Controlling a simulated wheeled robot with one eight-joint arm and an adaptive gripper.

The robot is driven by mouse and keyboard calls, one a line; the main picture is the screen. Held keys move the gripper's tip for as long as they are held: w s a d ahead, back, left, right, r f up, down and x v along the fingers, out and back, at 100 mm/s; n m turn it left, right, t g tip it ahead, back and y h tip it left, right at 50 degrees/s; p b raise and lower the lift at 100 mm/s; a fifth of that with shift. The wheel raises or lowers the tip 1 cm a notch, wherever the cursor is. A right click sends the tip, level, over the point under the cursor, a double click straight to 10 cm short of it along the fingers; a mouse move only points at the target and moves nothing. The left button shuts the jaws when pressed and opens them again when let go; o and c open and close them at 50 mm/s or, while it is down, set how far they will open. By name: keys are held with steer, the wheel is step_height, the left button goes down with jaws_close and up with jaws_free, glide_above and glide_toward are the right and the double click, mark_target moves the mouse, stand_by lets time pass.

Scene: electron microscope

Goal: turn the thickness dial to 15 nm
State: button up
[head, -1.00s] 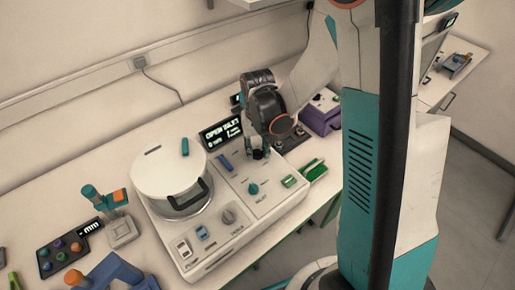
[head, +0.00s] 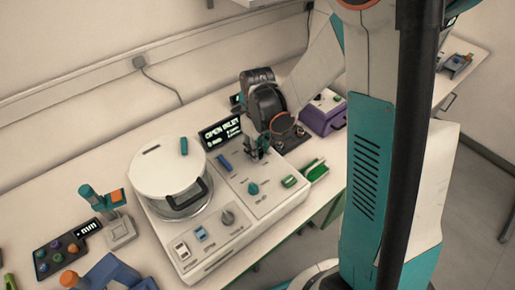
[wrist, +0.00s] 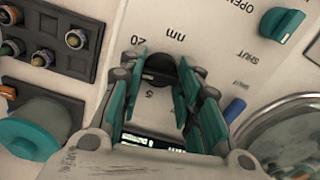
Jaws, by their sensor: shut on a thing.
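The thickness dial (wrist: 160,68) is a dark round knob on the pale panel in the wrist view. The printed marks "20", "5" and "nm" show around it; where its pointer stands I cannot tell. My gripper (wrist: 163,80) has its teal fingers on either side of the dial, shut on it. In the head view my gripper (head: 262,153) reaches down to the machine's back right part and hides most of the dial. The display (head: 222,132) reads something like "OPEN INLET", with smaller lines too small to read surely.
A teal knob (head: 253,188) stands in front of the dial. A white lidded chamber (head: 165,170) is to the left, a blue lever (head: 223,162) between. A green item (head: 315,169) and a purple box (head: 325,114) are to the right.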

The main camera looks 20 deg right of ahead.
stand_by(0.5)
steer(key=o, duration=1.1)
step_height(320, 180, up, 12)
steer(key=s+r+m+t, duration=0.1)
steer(key=s+r+t, duration=0.1)
steer(key=s, duration=0.3)
steer(key=s+r+m+t, duration=0.2)
steer(key=s+r, duration=0.1)
steer(key=s, duration=0.2)
steer(key=s+r+m+t, duration=0.2)
steer(key=s+r+t, duration=0.1)
steer(key=s, duration=0.2)
steer(key=shift+d+r, duration=0.1)
steer(key=shift+d, duration=0.05)
